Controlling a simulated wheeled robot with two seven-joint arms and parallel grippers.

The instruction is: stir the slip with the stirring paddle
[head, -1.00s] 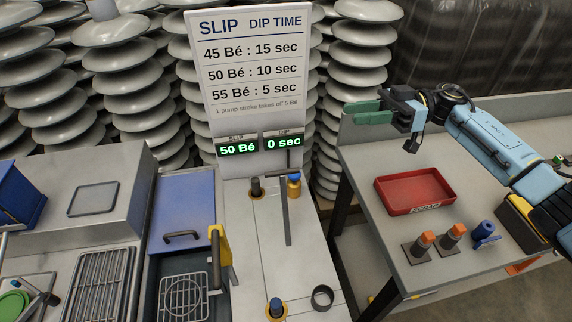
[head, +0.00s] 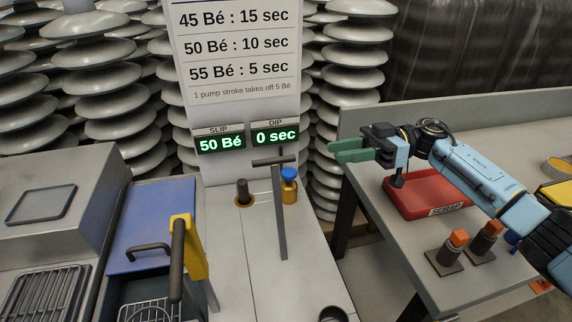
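A dark grey T-handled bar (head: 280,215), which looks like the stirring paddle, stands at the pale worktop (head: 235,265) below the sign. Whether its lower end is in the slip cannot be told; no slip surface shows. The SLIP display (head: 220,142) reads 50 Bé and the DIP display (head: 275,135) reads 0 sec. My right gripper (head: 348,150), with green fingers, is in the air to the right of the bar's handle, apart from it. Its two fingers look spread with nothing between them. My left gripper is out of view.
A gold post with a blue cap (head: 289,187) stands right behind the bar, and a black peg (head: 243,193) to its left. A red scrap tray (head: 425,200) and orange-topped items (head: 450,248) are on the right table. A blue lid (head: 153,222) and yellow handle piece (head: 188,245) are left.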

